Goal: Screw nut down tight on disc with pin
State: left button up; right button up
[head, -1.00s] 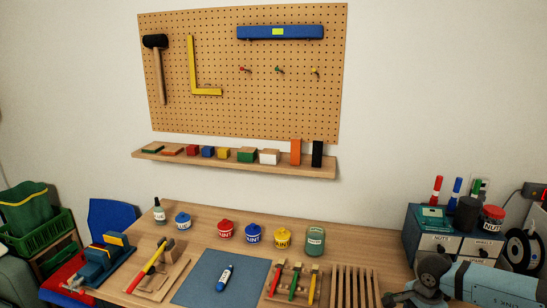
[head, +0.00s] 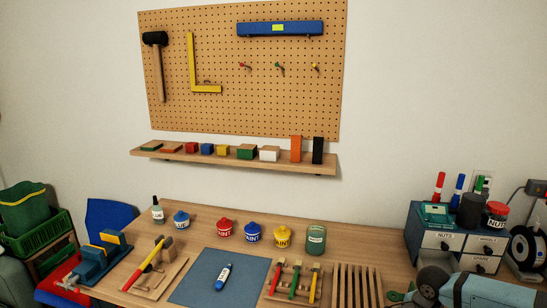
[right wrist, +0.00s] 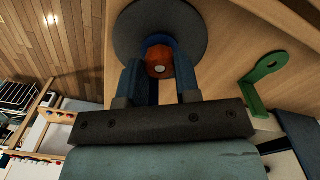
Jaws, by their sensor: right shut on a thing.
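In the right wrist view a round dark grey disc (right wrist: 128,25) lies against a wooden surface. An orange-red nut (right wrist: 158,56) sits at its middle. A pale round spot shows in the nut's near face, perhaps the pin's end; the rest of the pin is hidden. My right gripper (right wrist: 160,66) has its two blue fingers on either side of the nut and is shut on it. I cannot tell whether the nut touches the disc. In the head view only part of my right arm shows at the lower right. My left gripper is not in view.
A green bracket (right wrist: 262,82) stands on the wooden surface to the right of the disc. In the head view the workbench (head: 205,222) holds paint pots, a blue mat (head: 205,288) and wooden racks. A small drawer cabinet (head: 450,243) stands at the right.

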jog(key=m, duration=0.4)
jog(key=shift+p, duration=0.4)
jog(key=m+p, duration=0.1)
jog(key=m, duration=0.4)
jog(key=m+p, duration=0.1)
jog(key=m, duration=0.7)
jog(key=shift+p, duration=0.35)
jog(key=o, duration=0.5)
